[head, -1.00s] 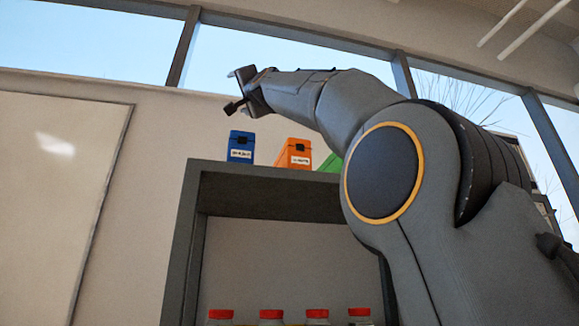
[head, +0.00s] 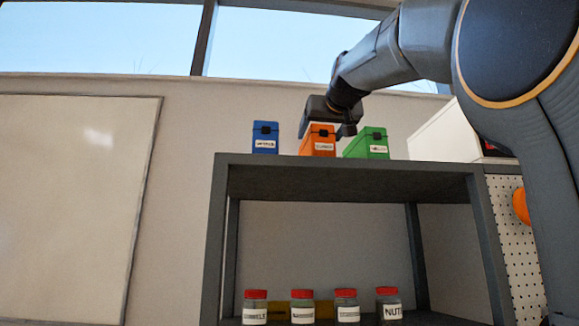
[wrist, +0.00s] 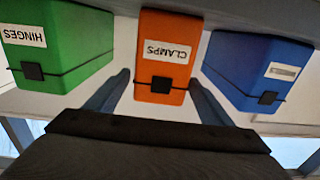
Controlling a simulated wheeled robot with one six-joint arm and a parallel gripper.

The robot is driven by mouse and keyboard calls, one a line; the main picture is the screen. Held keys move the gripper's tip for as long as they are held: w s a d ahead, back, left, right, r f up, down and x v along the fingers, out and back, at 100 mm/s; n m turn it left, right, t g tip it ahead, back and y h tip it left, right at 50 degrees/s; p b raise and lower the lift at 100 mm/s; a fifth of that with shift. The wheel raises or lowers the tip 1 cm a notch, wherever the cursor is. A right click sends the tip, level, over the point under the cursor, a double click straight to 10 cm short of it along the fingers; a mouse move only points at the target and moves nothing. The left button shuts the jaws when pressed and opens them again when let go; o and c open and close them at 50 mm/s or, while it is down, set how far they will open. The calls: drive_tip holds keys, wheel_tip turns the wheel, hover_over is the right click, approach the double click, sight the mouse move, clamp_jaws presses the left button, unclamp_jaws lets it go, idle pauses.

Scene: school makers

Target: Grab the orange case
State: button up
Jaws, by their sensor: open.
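The orange case (head: 318,142) stands on top of the grey shelf unit (head: 340,180), between a blue case and a green case. In the wrist view the orange case (wrist: 168,60) carries a white label reading CLAMPS and has a dark latch. My gripper (head: 333,126) is at the orange case's top in the head view, hiding part of its upper edge. In the wrist view the open fingers of my gripper (wrist: 158,92) lie on either side of the orange case's lower end. I cannot tell whether they touch it.
The blue case (head: 265,138) stands close on the left and the green case (head: 367,145), labelled HINGES, close on the right. A white box (head: 450,135) is farther right. Several red-lidded jars (head: 302,307) stand on the lower shelf. A whiteboard (head: 70,200) hangs at left.

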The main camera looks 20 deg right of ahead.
drive_tip(key=shift+p+x, duration=0.45)
drive_tip(key=shift+x, duration=0.65)
drive_tip(key=w+p, duration=0.1)
drive_tip(key=w+r+p, duration=0.1)
drive_tip(key=w+d+p, duration=0.1)
drive_tip(key=shift+w+r, duration=0.2)
drive_tip(key=shift+w, duration=0.1)
drive_tip(key=shift+w+d+f+p, duration=0.1)
drive_tip(key=shift+w+p, duration=0.45)
drive_tip(key=shift+w, duration=0.15)
drive_tip(key=c, duration=1.3)
drive_tip(key=shift+c, duration=0.9)
